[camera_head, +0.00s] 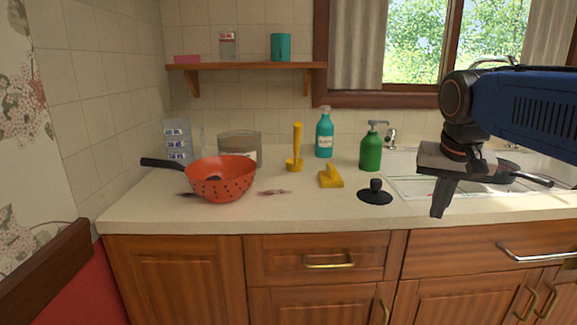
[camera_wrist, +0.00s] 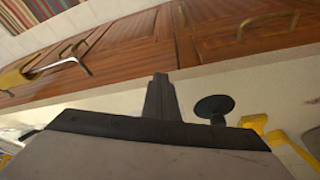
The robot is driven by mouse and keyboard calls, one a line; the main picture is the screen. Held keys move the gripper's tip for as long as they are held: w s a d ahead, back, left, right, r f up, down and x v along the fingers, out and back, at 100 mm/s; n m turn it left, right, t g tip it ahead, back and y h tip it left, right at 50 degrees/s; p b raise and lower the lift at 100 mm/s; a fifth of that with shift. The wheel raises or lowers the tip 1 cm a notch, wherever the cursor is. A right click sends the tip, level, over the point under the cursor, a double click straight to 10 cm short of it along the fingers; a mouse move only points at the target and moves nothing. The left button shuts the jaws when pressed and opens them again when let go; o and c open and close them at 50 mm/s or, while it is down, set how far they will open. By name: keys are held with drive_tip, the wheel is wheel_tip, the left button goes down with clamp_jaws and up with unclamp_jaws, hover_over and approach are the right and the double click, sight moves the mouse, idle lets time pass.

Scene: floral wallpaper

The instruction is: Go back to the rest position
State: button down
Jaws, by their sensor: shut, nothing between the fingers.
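My gripper (camera_head: 439,207) hangs at the right of the head view, fingers pointing down, in front of the sink area and above the counter's front part. Its fingers are together with nothing between them. In the wrist view the closed fingers (camera_wrist: 159,95) point toward the counter edge and the wooden cabinet fronts. A black stopper with a knob (camera_head: 375,193) lies on the counter to the left of my gripper, apart from it. The stopper also shows in the wrist view (camera_wrist: 214,106), right of the fingers.
On the counter (camera_head: 320,212) stand a red colander (camera_head: 222,180), a yellow brush (camera_head: 330,177), a yellow plunger-like tool (camera_head: 296,150), a green pump bottle (camera_head: 371,150) and a teal bottle (camera_head: 324,135). A wooden shelf (camera_head: 245,67) hangs above. A dark-handled pan (camera_head: 530,179) lies by the sink.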

drive_tip(key=s+a+f+n+t+y, duration=0.1)
drive_tip(key=s+a+f+n, duration=0.2)
drive_tip(key=s+f, duration=1.3)
wheel_tip(320, 180, down, 3)
drive_tip(key=shift+s+r+n, duration=0.1)
drive_tip(key=shift+s+n, duration=0.05)
drive_tip(key=shift+n, duration=0.55)
